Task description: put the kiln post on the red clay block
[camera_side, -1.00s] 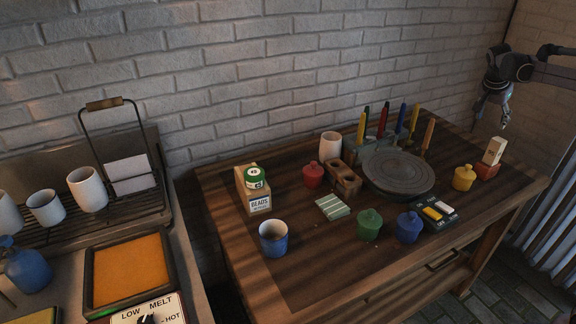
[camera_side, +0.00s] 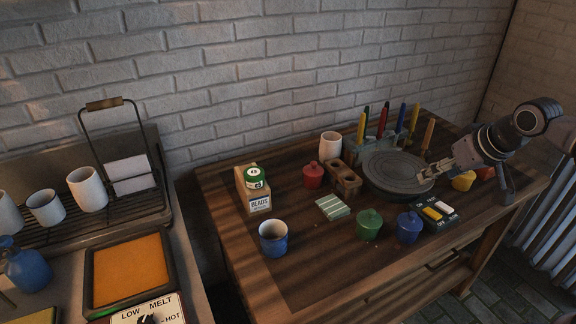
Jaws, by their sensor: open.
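The red clay block (camera_side: 486,173) is at the right end of the wooden table, and only a small part shows behind my arm. A pale upright labelled block, which looks like the kiln post, stood at the red block in the earlier view; my arm now covers that spot, so I cannot see it. My gripper (camera_side: 422,174) is open, low over the right edge of the round grey wheel, pointing left. I cannot make out anything held between its fingers.
The grey wheel (camera_side: 391,172), a yellow jar (camera_side: 462,182), a blue jar (camera_side: 408,228), a green jar (camera_side: 369,225) and a dark paint box (camera_side: 434,214) crowd the right half. Upright coloured sticks stand behind the wheel.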

